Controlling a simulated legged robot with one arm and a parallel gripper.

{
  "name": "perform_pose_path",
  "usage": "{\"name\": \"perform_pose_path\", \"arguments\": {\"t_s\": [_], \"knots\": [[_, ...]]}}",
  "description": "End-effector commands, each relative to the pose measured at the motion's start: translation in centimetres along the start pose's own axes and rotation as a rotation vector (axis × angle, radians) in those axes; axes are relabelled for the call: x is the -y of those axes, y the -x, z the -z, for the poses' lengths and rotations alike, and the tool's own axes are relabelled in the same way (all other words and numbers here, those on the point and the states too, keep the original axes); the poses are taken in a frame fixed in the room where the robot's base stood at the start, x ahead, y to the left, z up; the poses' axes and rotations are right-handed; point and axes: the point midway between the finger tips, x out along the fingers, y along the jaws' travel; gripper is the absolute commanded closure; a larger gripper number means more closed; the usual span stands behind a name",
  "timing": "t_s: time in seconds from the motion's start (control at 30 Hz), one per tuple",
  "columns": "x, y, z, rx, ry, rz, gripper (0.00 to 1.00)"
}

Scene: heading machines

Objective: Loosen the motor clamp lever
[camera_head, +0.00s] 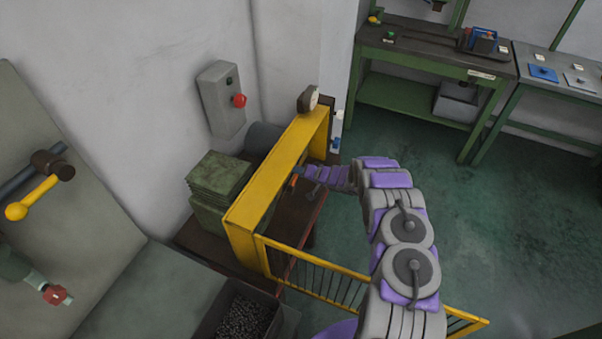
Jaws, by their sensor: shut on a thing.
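My arm reaches from the lower right to the yellow guard frame (275,175). My gripper (302,172) is at the frame's right side, low over the dark brown bench, small and partly hidden by the frame. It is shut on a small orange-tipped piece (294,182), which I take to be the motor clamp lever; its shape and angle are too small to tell. A dark grey rounded body (264,137), possibly the motor, shows behind the frame. The clamp itself cannot be made out.
A green ribbed block (220,180) stands left of the frame. A grey wall box with a red knob (239,100) hangs above. A yellow railing (320,284) and a bin of dark small parts (243,318) lie in front. Green floor (480,210) is free at right, before a green workbench (430,58).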

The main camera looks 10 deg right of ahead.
Motion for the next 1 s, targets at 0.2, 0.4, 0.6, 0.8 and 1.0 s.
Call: {"name": "perform_pose_path", "arguments": {"t_s": [0.2, 0.4, 0.6, 0.8, 1.0], "knots": [[-0.1, 0.1, 0.4, -0.007, -0.001, -0.002, 0.62], [0.0, 0.1, 0.2, -0.004, 0.000, -0.001, 0.56], [0.0, 0.5, 0.1, -0.003, 0.000, -0.002, 0.56], [-0.1, 2.6, 0.1, -0.002, -0.002, -0.005, 0.56], [0.0, 6.3, 0.2, -0.004, -0.003, -0.002, 0.56]]}}
